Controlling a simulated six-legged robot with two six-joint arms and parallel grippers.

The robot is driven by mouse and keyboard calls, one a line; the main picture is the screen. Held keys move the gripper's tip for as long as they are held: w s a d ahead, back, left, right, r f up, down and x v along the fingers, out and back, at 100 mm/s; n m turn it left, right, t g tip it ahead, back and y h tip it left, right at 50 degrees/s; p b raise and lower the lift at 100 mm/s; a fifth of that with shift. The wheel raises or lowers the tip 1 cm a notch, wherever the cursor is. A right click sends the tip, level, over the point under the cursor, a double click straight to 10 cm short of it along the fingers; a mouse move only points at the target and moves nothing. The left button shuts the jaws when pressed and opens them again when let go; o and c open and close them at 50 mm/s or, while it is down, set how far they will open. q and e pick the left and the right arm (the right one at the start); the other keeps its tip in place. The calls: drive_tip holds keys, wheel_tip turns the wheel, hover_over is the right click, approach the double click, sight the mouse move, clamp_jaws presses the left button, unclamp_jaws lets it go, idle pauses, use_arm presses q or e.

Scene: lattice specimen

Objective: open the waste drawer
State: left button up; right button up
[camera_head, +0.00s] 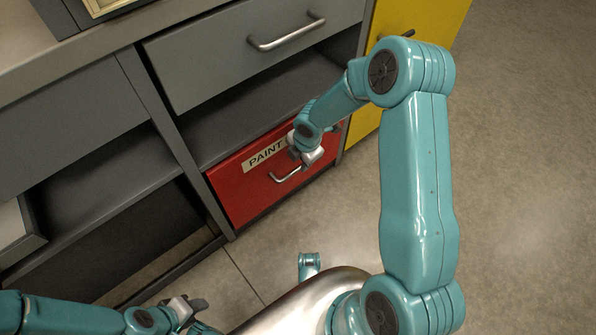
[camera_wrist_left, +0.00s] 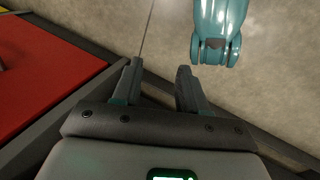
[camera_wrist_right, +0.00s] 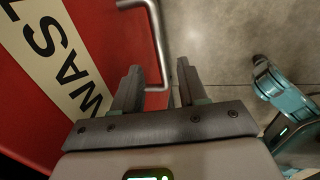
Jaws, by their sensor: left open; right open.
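The waste drawer (camera_head: 232,191) is the red front low in the grey cabinet, with a pale label (camera_head: 262,156) reading "PAINT". It looks flush with the frame. In the right wrist view its label (camera_wrist_right: 55,50) shows "WAS". A metal bar handle (camera_head: 284,174) is fixed to the front; it also shows in the right wrist view (camera_wrist_right: 158,45). My right gripper (camera_head: 300,160) is open at the handle. The bar appears between its fingers (camera_wrist_right: 158,85), not clamped. My left gripper (camera_head: 195,304) is open and empty, low near the floor; its fingers show in its wrist view (camera_wrist_left: 160,80).
A grey drawer (camera_head: 250,50) with a bar handle sits above an open shelf space. A yellow panel (camera_head: 415,25) stands right of the red drawer. Open cabinet bays lie to the left. The concrete floor (camera_head: 520,180) at right is clear.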

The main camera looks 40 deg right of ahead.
drive_tip(key=f, duration=0.1)
drive_tip(key=f+b, duration=0.1)
drive_tip(key=f, duration=0.2)
drive_tip(key=shift+w+f+b, duration=0.35)
drive_tip(key=shift+w+b, duration=0.05)
use_arm(q)
drive_tip(key=w+f, duration=0.2)
drive_tip(key=f, duration=0.1)
drive_tip(key=shift+a+t, duration=0.2)
drive_tip(key=shift+t, duration=0.1)
use_arm(e)
drive_tip(key=shift+w+f, duration=0.15)
drive_tip(key=shift+f, duration=0.15)
use_arm(q)
drive_tip(key=shift+r, duration=0.1)
use_arm(e)
clamp_jaws()
